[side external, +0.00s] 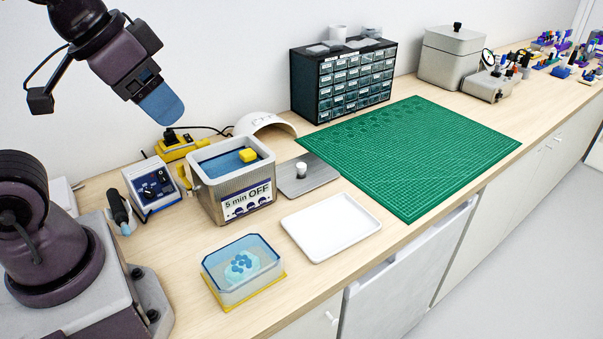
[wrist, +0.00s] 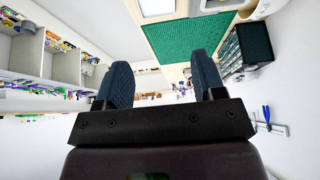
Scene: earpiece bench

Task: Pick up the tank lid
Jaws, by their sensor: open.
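The tank lid (side external: 318,183) is a flat grey metal plate with a white knob (side external: 301,169). It lies on the bench just right of the tank (side external: 204,203), a metal box marked "5 min OFF". The tank's top is open, with blue inside and a yellow piece (side external: 248,155) at its right side. My gripper (side external: 163,105) is raised at the upper left, above and left of the tank and well apart from the lid. In the wrist view my gripper (wrist: 163,80) has its two blue fingers spread with nothing between them. The lid cannot be made out there.
A white tray (side external: 331,226) lies in front of the lid. A clear box (side external: 241,270) with blue pieces stands in front of the tank. A white dome-like cover (side external: 266,122) and a drawer cabinet (side external: 341,82) stand behind. The green mat (side external: 410,150) is clear.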

